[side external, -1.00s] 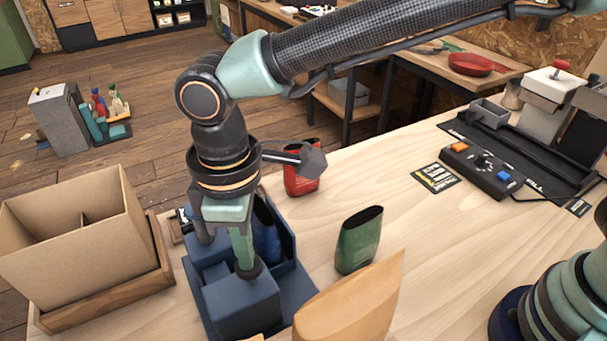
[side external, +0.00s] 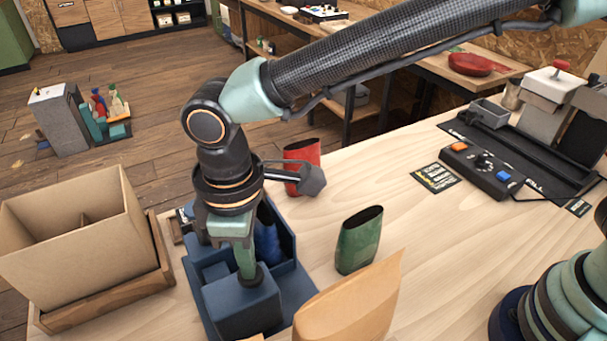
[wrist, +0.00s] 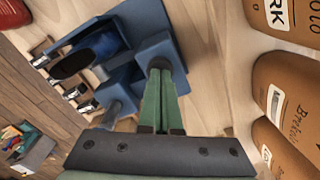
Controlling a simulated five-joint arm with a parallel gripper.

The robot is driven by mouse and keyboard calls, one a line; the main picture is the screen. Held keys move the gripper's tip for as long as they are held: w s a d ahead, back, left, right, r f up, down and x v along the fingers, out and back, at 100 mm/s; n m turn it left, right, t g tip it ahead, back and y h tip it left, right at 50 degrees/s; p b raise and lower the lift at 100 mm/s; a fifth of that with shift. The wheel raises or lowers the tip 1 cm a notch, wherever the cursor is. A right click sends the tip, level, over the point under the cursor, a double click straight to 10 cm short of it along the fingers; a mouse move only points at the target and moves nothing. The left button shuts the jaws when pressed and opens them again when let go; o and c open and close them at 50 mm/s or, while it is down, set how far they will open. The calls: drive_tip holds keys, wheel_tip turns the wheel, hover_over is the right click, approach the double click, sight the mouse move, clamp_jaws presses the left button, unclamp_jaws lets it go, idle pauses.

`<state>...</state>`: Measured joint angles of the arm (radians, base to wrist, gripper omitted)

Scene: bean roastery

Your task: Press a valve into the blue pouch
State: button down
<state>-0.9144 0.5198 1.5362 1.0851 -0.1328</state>
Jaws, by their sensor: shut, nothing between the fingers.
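The blue pouch (side external: 267,243) stands open-topped in the blue fixture (side external: 289,283), behind the fixture's front block (side external: 240,312). In the wrist view the pouch (wrist: 106,44) shows its dark open mouth. My gripper (side external: 249,277) is shut and empty, pointing down with its green fingertips at a dark round spot on top of the front block. In the wrist view my gripper (wrist: 161,68) meets that dark spot on the block. My wrist hides part of the pouch and the rear of the fixture. I cannot make out a loose valve.
A green pouch (side external: 360,241), a red pouch (side external: 309,153) and a tan pouch (side external: 355,307) stand near the fixture. A divided cardboard box (side external: 75,240) is at left. A button box (side external: 484,170) sits at back right. The table's middle right is clear.

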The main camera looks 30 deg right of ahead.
drive_tip(key=shift+r, duration=2.95)
drive_tip(key=shift+w+d+r, duration=0.1)
drive_tip(key=shift+d, duration=0.05)
drive_tip(key=w+d+r+m+t+y, duration=0.1)
drive_tip(key=w+d+r+m, duration=0.2)
drive_tip(key=d, duration=0.6)
drive_tip(key=w+d+r+m+t, duration=0.1)
drive_tip(key=w+d+r+m, duration=0.15)
drive_tip(key=d, duration=0.65)
drive_tip(key=s+d+m+t, duration=0.1)
drive_tip(key=s+d+m, duration=0.1)
drive_tip(key=d, duration=0.7)
drive_tip(key=s+d+m+t+h, duration=0.1)
drive_tip(key=s+d+m+t, duration=0.1)
drive_tip(key=d, duration=0.7)
drive_tip(key=shift+s+d+f+m+t, duration=0.3)
drive_tip(key=shift+s+d+f+m, duration=0.15)
drive_tip(key=shift+s+m, duration=0.6)
